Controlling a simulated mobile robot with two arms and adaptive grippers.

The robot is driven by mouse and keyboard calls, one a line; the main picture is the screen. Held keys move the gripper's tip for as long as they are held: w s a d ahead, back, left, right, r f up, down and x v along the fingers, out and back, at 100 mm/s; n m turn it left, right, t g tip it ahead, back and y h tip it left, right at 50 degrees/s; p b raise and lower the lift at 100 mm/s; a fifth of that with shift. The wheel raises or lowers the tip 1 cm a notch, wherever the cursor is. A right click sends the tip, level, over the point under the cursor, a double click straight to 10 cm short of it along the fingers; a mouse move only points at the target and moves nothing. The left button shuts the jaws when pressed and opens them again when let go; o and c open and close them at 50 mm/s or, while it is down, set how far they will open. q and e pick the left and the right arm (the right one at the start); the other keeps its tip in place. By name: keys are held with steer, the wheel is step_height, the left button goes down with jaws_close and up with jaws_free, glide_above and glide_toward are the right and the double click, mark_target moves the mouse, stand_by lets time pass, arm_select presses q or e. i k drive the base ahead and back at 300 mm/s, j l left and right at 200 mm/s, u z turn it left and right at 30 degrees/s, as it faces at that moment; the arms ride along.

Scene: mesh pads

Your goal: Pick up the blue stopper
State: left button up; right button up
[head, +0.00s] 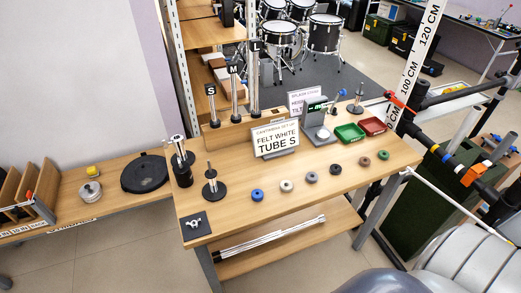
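The blue stopper (257,195) is a small round ring-like piece lying on the wooden table (290,218). It is at the left end of a row of similar stoppers, with a beige one (286,186) to its right. Nothing covers it. I see neither of my grippers in the head view.
More stoppers run right, ending with a green one (383,155). A black-based stand (214,191) is left of the blue stopper. Green (349,132) and red (372,126) trays sit back right. The table front is clear.

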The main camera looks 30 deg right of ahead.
mark_target(257, 194)
steer(key=k+l+z, duration=0.1)
steer(key=z, duration=0.7)
